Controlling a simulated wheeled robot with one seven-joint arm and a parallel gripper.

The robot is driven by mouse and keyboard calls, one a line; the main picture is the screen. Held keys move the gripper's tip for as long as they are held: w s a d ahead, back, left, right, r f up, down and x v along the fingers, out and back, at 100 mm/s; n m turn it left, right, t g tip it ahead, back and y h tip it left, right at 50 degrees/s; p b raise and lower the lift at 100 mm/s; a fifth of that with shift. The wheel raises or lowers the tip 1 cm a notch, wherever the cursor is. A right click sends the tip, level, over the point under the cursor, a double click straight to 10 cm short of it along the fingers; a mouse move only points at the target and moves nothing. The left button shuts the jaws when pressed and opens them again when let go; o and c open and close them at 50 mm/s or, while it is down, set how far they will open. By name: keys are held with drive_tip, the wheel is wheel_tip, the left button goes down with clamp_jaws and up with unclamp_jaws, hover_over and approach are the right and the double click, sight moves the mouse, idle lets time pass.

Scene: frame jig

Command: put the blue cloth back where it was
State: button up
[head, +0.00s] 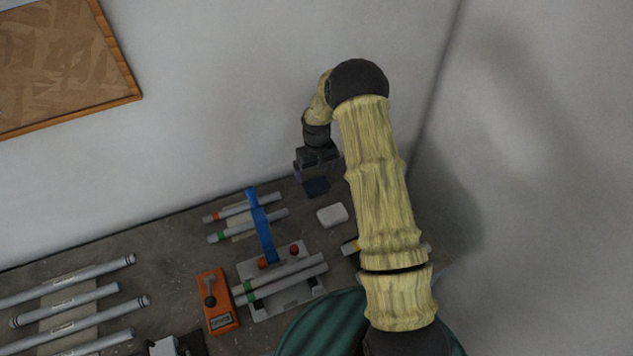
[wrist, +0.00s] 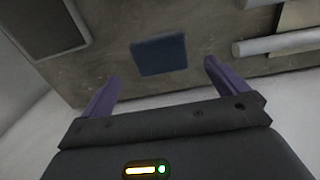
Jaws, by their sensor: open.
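The blue cloth (head: 316,187) is a small, flat, dark blue square on the grey bench top near the wall. It also shows in the wrist view (wrist: 159,54), lying flat, between and beyond the fingertips. My gripper (head: 314,173) is above the cloth, pointing down at the bench. In the wrist view its two purple fingers (wrist: 161,70) are spread wide with nothing between them. They look apart from the cloth.
A white block (head: 332,215) lies close to the cloth. A jig (head: 290,300) with grey tubes, a blue strap (head: 262,230) and an orange device (head: 217,300) are nearer. More tubes (head: 75,300) lie at left. Walls (head: 230,90) close in behind and right.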

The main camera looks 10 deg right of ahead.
sight(317, 184)
wheel_tip(317, 184, up, 6)
drive_tip(key=shift+f+b, duration=0.1)
drive_tip(key=shift+b, duration=0.65)
drive_tip(key=s+r+t, duration=0.1)
drive_tip(key=s+r, duration=0.3)
drive_tip(key=s, duration=0.5)
drive_tip(key=s+r+m, duration=0.1)
drive_tip(key=s+r, duration=0.4)
drive_tip(key=s, duration=0.4)
drive_tip(key=s+r+m+t, duration=0.1)
drive_tip(key=s+r, duration=0.3)
drive_tip(key=s, duration=0.5)
drive_tip(key=shift+s+r+t, duration=0.25)
drive_tip(key=shift+r+t, duration=0.05)
drive_tip(key=shift+r, duration=0.1)
